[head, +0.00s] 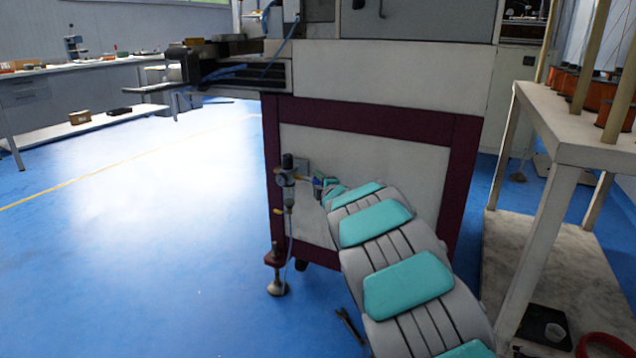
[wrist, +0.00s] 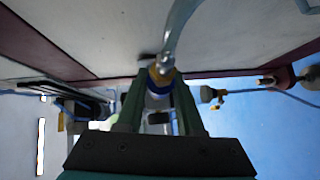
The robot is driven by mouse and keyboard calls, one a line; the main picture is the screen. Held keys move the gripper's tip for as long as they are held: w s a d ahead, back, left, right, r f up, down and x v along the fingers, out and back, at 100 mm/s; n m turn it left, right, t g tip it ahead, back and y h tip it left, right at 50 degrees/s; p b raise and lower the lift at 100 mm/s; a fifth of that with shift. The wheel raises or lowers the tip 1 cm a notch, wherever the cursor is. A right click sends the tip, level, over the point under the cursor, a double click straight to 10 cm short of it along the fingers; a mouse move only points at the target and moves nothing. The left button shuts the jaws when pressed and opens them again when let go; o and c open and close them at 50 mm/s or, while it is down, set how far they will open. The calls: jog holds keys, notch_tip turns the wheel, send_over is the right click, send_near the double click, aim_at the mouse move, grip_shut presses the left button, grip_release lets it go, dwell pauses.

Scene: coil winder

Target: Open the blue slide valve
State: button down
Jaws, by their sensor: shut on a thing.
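The blue slide valve (wrist: 157,86) shows as a blue ring between my fingers in the wrist view. A brass fitting and a clear curved hose (wrist: 178,30) sit above it. My gripper (wrist: 160,92) has its two green fingers on either side of the blue ring and is shut on it. In the head view my gripper (head: 324,187) reaches the machine's lower front panel, just right of the air regulator (head: 287,178). The valve is mostly hidden there by my gripper and too small to read. Its slide position cannot be told.
The machine's maroon frame (head: 460,190) surrounds the pale panel behind my gripper. A hose runs down from the regulator to near a machine foot (head: 277,285). A spool table (head: 575,135) stands at the right. Blue floor at the left is clear. A wrench (head: 349,325) lies beside my arm.

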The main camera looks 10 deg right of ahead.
aim_at(313, 182)
jog(key=shift+w+a+f+b, duration=0.25)
jog(key=shift+w+a+b, duration=0.35)
jog(key=shift+a, duration=0.2)
jog(key=shift+a+r, duration=0.1)
jog(key=shift+a, duration=0.05)
jog(key=c, duration=0.5)
grip_release()
jog(key=shift+w+r, duration=0.1)
jog(key=shift+s+r, duration=0.25)
jog(key=shift+s, duration=0.6)
jog(key=shift+s+d+r+p, duration=0.1)
jog(key=shift+s+d+p, duration=0.1)
jog(key=shift+s, duration=0.8)
jog(key=shift+s+d+p, duration=0.1)
jog(key=shift+s+d, duration=0.1)
jog(key=shift+s, duration=0.8)
jog(key=shift+s+d+r+p, duration=0.1)
jog(key=shift+s+d+p, duration=0.1)
jog(key=shift+s, duration=0.8)
